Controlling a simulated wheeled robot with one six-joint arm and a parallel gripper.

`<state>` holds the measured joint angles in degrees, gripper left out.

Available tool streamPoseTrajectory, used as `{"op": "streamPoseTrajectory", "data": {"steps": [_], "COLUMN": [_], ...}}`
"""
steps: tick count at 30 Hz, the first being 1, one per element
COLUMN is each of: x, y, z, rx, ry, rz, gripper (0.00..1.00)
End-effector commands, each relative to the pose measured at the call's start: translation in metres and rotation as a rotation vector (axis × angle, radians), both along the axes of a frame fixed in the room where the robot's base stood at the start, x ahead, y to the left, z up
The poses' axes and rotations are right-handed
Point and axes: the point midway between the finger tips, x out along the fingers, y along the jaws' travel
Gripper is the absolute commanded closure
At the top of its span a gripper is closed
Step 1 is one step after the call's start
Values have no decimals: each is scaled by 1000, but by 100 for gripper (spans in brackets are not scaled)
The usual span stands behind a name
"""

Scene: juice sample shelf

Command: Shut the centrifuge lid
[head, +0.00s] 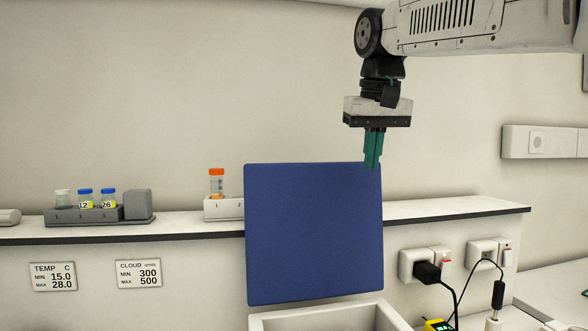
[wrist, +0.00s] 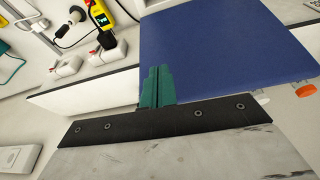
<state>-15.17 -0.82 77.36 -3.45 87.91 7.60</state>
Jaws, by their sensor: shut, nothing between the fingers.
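The centrifuge lid (head: 314,235) is a blue panel standing upright and open in the head view. Below it is the top of the pale centrifuge body (head: 325,318), cut off by the lower picture edge. My gripper (head: 372,165) has teal fingers, shut and empty, pointing down at the lid's upper right corner. In the wrist view the shut fingers (wrist: 157,75) overlap the edge of the blue lid (wrist: 220,45). I cannot tell whether they touch it.
A shelf (head: 450,209) runs behind the lid. It bears a grey rack (head: 85,215) with several vials and an orange-capped tube (head: 216,183). Sockets with a black plug (head: 428,272) and a yellow meter (head: 438,325) are at the right. The wall above the shelf is clear.

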Motion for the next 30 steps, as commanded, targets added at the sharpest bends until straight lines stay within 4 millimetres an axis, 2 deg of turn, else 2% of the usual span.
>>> {"op": "streamPoseTrajectory", "data": {"steps": [1, 6, 9, 12, 16, 22, 26, 30], "x": [23, 79, 99, 111, 118, 123, 130, 142], "y": [19, 78, 107, 129, 143, 147, 148, 150], "z": [12, 42, 51, 55, 56, 48, 30, 0], "rx": [2, 16, 25, 31, 38, 40, 39, 39], "ry": [-13, -57, -79, -96, -108, -109, -108, -108], "rz": [14, 42, 53, 62, 66, 66, 65, 66], "gripper": [100, 100, 100, 100, 100, 100, 100, 100]}}
